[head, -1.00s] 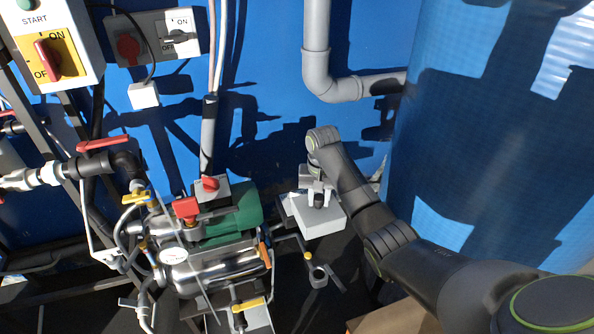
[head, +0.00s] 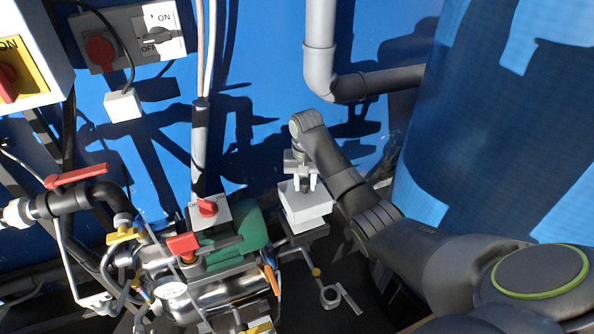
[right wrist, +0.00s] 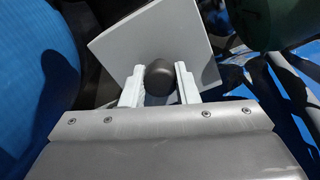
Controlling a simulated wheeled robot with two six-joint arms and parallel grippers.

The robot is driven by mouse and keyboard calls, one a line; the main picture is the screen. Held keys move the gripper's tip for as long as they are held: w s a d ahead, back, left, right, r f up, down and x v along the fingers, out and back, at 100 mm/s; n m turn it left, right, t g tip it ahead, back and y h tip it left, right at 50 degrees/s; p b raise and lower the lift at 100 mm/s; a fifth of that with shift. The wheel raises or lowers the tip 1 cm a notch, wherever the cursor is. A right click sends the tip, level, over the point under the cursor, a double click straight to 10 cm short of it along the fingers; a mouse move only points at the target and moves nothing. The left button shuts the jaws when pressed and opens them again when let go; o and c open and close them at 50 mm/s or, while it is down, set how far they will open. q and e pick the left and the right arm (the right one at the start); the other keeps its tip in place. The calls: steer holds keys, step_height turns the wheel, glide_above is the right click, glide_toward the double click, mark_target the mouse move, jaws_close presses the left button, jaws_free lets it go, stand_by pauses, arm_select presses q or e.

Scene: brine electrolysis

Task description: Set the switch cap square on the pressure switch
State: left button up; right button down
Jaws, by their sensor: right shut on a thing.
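The switch cap (head: 306,210) is a light grey box. My right gripper (head: 306,184) is over it, pointing down, with its fingers at the cap's top. In the right wrist view the white fingers (right wrist: 159,88) are shut on a dark round knob (right wrist: 160,80) on the cap (right wrist: 140,40). The cap hangs above a small grey stand, right of the pump. I cannot tell for sure which part is the pressure switch; a red-topped fitting (head: 183,245) stands on the pump to the left. My left gripper is not in view.
The green motor (head: 240,238) and a grey box with a red knob (head: 208,209) stand left of the cap. The grey stand (head: 303,238) is below it. Pipes and a red-handled valve (head: 77,175) are at left. A blue tank (head: 480,130) is at right.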

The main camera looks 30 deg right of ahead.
mark_target(304, 195)
steer(key=shift+w+r, duration=0.1)
steer(key=shift+w, duration=0.15)
steer(key=shift+s, duration=0.1)
steer(key=shift+r+p, duration=0.3)
steer(key=shift+p, duration=0.6)
steer(key=shift+f+b, duration=0.35)
steer(key=shift+f, duration=0.35)
step_height(304, 195, down, 3)
steer(key=shift+r+b, duration=0.2)
steer(key=shift+b, duration=0.3)
steer(key=shift+f+b, duration=0.4)
steer(key=shift+f, duration=0.75)
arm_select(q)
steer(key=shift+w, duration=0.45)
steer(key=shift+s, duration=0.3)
